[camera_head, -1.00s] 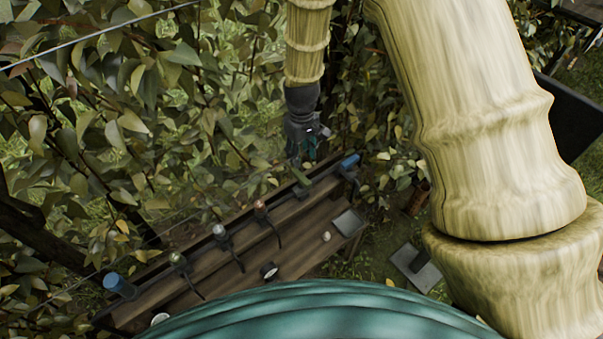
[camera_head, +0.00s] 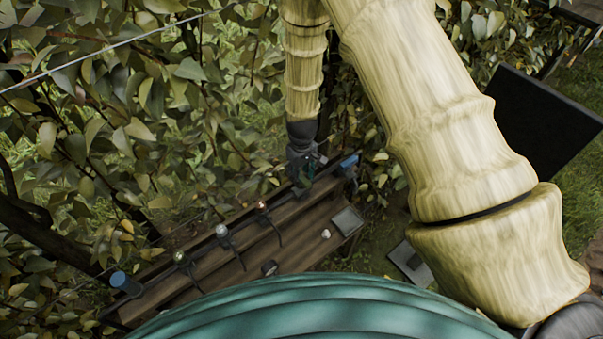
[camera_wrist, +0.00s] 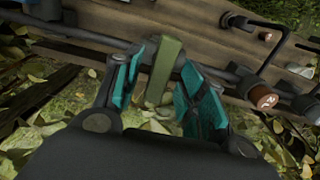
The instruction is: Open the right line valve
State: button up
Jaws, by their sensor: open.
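A flat green valve lever (camera_wrist: 165,70) stands on the dark pipe near its right end. In the wrist view, my gripper (camera_wrist: 163,75) is open with its teal pads on either side of this lever. The left pad is close to the lever; I cannot tell whether it touches. In the head view, my gripper (camera_head: 303,172) hangs over the right part of the pipe and largely hides the lever. The blue pipe end (camera_head: 348,161) is just right of it.
Further along the pipe is a valve with a copper-coloured cap (camera_wrist: 264,97); others follow to the left. A blue cap (camera_head: 119,280) marks the far left end. Leafy branches (camera_head: 150,120) crowd the left and behind.

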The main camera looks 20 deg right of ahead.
jog(key=shift+f, duration=0.3)
grip_shut()
